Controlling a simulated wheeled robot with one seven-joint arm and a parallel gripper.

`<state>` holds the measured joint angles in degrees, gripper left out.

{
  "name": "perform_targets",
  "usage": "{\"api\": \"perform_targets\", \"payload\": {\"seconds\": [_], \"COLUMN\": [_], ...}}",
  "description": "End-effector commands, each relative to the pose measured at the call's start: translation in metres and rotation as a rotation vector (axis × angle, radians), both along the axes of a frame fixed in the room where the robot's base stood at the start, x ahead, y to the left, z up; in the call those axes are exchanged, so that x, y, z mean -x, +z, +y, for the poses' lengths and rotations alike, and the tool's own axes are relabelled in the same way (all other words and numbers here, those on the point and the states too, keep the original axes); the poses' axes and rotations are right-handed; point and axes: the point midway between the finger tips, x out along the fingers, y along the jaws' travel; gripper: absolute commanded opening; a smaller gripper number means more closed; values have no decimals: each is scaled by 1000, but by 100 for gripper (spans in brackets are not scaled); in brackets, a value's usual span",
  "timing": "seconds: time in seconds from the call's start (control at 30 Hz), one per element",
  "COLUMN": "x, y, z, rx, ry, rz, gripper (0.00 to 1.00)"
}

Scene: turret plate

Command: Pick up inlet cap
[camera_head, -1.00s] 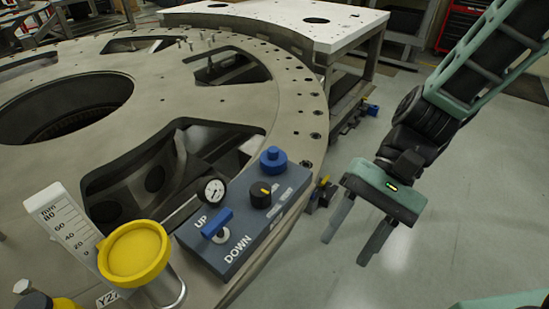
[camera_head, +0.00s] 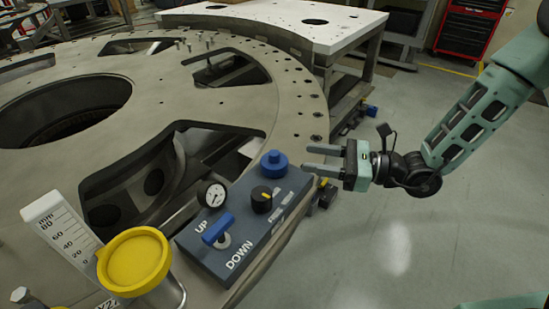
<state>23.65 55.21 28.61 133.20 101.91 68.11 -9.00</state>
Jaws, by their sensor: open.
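My gripper (camera_head: 307,158) is open and empty, its two fingers pointing left. In the head view it appears just right of a round blue cap (camera_head: 274,163) with a small raised top, at the far end of a grey control box. A clear gap separates the fingertips from the blue cap in the picture. A wide yellow cap (camera_head: 134,260) sits on a metal cylinder at the lower left, well away from my gripper. No label shows which of the two is the inlet cap.
The control box (camera_head: 205,263) carries a gauge (camera_head: 212,195), a black knob (camera_head: 261,199) and a blue UP/DOWN lever (camera_head: 217,229). A white scale (camera_head: 62,232) stands left of the yellow cap. The large turret plate (camera_head: 215,108) has cut-outs and upright pins. Open floor lies right.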

Motion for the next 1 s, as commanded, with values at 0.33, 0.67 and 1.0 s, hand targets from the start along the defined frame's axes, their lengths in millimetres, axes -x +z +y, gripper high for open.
{"api": "perform_targets", "payload": {"seconds": [0.33,0.67,1.0], "x": [-11,-19,-22], "y": [0,2,0], "z": [41,82,91], "rx": [0,1,1], "ry": [1,3,1], "rz": [0,-1,-1], "gripper": [47,47,47]}}
